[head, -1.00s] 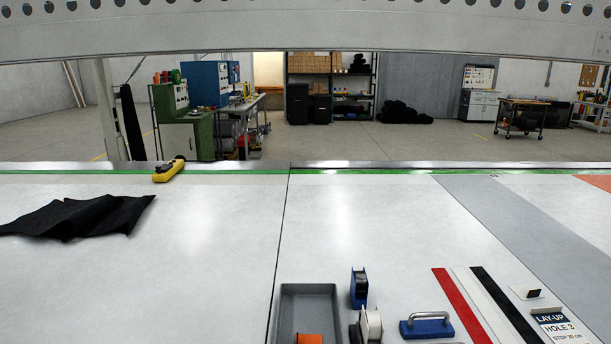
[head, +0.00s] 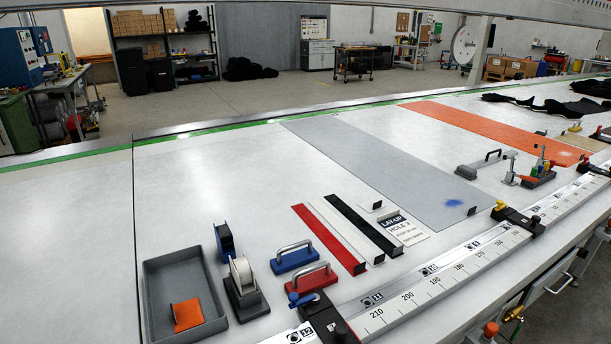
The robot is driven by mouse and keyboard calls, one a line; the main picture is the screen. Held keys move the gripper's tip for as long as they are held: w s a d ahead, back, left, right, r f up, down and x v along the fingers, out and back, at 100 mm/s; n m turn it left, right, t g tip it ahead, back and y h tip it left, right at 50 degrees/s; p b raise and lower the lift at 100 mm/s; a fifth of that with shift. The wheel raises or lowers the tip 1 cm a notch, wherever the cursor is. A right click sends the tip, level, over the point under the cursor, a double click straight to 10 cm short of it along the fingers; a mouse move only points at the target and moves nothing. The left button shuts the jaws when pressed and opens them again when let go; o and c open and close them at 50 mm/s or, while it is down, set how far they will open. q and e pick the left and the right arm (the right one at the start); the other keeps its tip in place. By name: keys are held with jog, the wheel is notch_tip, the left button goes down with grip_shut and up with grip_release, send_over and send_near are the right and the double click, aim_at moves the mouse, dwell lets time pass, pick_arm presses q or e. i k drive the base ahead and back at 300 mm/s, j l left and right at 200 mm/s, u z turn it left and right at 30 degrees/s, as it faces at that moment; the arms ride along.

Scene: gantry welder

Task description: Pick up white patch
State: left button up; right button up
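The strips run side by side with narrow gaps. A small dark piece stands at the near end of each. Neither of my grippers shows in this view.
Left of the strips are blue (head: 295,261) and red (head: 313,281) handled tools, tape dispensers (head: 243,290) and a grey tray (head: 148,290) holding an orange piece. A lay-up card (head: 402,228) lies to the right. A ruler rail (head: 412,299) runs along the near edge.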

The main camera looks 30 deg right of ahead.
aim_at(372, 202)
jog(key=z, duration=1.25)
jog(key=i+l, duration=0.1)
jog(key=l, duration=0.45)
jog(key=u, duration=0.05)
